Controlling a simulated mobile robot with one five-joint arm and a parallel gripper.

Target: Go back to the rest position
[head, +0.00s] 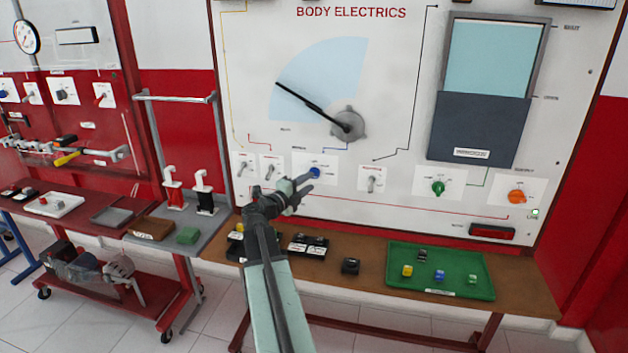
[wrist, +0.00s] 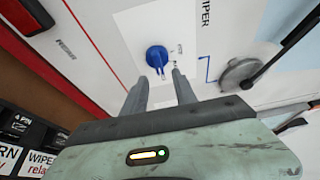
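My gripper (head: 304,184) is raised in front of the white BODY ELECTRICS board (head: 420,60), near the blue knob (head: 314,172). In the wrist view its two fingers (wrist: 160,82) are apart with nothing between them. The blue knob also shows in the wrist view (wrist: 157,56), just beyond the fingertips; I see a gap there and no grip on it. My arm (head: 270,280) reaches up from the bottom of the head view.
A brown bench (head: 380,320) below the board carries a green tray (head: 440,290) with several small coloured blocks, and black relays (head: 306,245). Left stand a grey side table (head: 205,225) and a red cart (head: 120,310). A wiper dial pointer (head: 315,107) is on the board.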

